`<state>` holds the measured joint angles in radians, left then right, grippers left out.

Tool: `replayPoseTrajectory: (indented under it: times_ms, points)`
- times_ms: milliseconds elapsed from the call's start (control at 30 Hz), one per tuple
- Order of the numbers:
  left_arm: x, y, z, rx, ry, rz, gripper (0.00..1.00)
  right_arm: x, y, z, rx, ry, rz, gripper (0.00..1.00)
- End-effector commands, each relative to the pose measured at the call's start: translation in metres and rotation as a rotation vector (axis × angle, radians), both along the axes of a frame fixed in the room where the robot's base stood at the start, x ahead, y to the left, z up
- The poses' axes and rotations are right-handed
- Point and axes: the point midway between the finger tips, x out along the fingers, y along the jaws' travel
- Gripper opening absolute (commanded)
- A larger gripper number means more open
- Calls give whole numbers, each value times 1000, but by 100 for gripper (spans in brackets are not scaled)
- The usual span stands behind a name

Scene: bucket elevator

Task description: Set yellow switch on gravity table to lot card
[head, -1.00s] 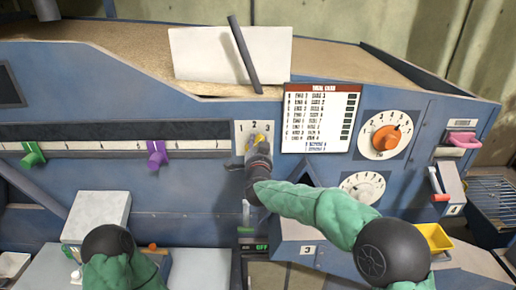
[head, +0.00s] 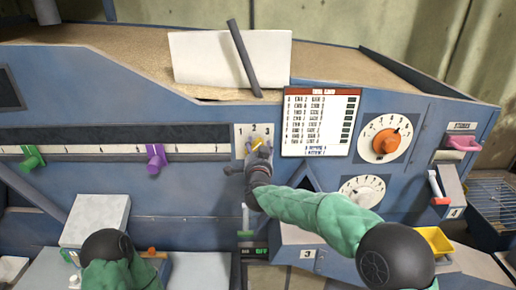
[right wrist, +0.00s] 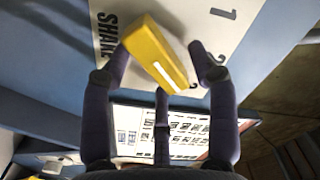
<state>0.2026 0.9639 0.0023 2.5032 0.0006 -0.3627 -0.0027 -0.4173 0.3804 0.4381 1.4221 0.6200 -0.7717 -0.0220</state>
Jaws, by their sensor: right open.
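The yellow switch (head: 257,143) sits on a white plate (head: 240,130) marked 1, 2, 3 on the blue machine front. In the right wrist view the switch (right wrist: 155,50) shows a white line that points toward the 3. My right gripper (head: 258,158) is open, its fingertips on either side of the switch; I cannot tell whether they touch it. A card with a red header (head: 319,118) hangs right of the plate. It has several rows of small text that I cannot read surely. My left arm enters at the bottom left; its gripper is hidden.
A green slider (head: 32,157) and a purple slider (head: 156,156) are on a scale at left. Orange dial (head: 387,141), a lower white dial (head: 361,188), pink handle (head: 463,143) and red lever (head: 438,187) are at right. A yellow bin (head: 436,240) is below.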

Motion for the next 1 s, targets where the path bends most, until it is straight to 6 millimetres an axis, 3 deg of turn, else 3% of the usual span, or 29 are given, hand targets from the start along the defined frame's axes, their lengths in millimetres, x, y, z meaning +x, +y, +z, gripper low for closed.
replayPoseTrajectory:
  times_ms: [600, 800, 1000]
  points:
    - [0, 0, 0, 0, 0, 0, 40, -99, 0, 1, 1, -1, 1, 60]
    - [0, 0, 0, 0, 0, 0, 40, -112, 0, 0, 1, 0, 0, 60]
    - [0, 0, 0, 0, 0, 0, 40, -114, 0, 0, 1, 0, -1, 60]
